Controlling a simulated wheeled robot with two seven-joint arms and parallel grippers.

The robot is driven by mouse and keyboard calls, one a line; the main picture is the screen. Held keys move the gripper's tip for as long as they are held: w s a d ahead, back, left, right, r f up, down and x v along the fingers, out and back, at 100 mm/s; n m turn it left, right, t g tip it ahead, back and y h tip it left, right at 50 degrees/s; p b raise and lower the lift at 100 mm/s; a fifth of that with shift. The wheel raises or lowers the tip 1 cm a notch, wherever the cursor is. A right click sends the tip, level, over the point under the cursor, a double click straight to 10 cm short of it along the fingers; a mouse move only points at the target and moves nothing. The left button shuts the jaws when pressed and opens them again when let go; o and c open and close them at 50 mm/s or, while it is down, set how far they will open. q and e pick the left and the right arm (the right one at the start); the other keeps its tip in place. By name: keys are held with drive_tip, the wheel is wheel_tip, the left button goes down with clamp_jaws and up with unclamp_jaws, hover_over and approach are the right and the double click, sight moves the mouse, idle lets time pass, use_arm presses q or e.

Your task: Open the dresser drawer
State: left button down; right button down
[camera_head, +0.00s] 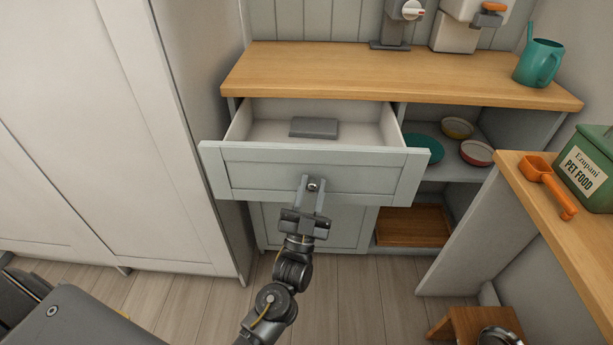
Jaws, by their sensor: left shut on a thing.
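The dresser (400,77) has a wooden top and a pale grey-green front. Its drawer (250,175) is pulled out, and its inside shows from above. A grey flat block (314,128) lies inside, toward the back. My left gripper (312,186) is at the middle of the drawer front, with its fingers shut on the round drawer knob (313,187). The fingers partly hide the knob.
A tall white wardrobe (110,130) stands close on the left. Bowls (457,128) sit on the open shelf right of the drawer. A side counter (560,240) with a pet food tin (588,170) and an orange scoop (548,185) is at right. A wooden stool (470,325) stands below.

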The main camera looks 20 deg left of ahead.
use_arm(q)
drive_tip(key=shift+s+h, duration=0.15)
drive_tip(key=shift+h, duration=0.15)
use_arm(e)
drive_tip(key=shift+f, duration=0.15)
use_arm(q)
drive_tip(key=c, duration=1.1)
unclamp_jaws()
drive_tip(key=b+v, duration=0.1)
drive_tip(key=v, duration=0.9)
drive_tip(key=shift+s+f, duration=0.25)
drive_tip(key=shift+f, duration=0.1)
use_arm(e)
drive_tip(key=w, duration=0.1)
drive_tip(key=w+a+t, duration=0.1)
drive_tip(key=w+r+t, duration=0.1)
drive_tip(key=shift+w+a+y, duration=0.1)
drive_tip(key=shift+a+y, duration=0.2)
drive_tip(key=shift+a, duration=0.05)
use_arm(q)
drive_tip(key=shift+d, duration=0.1)
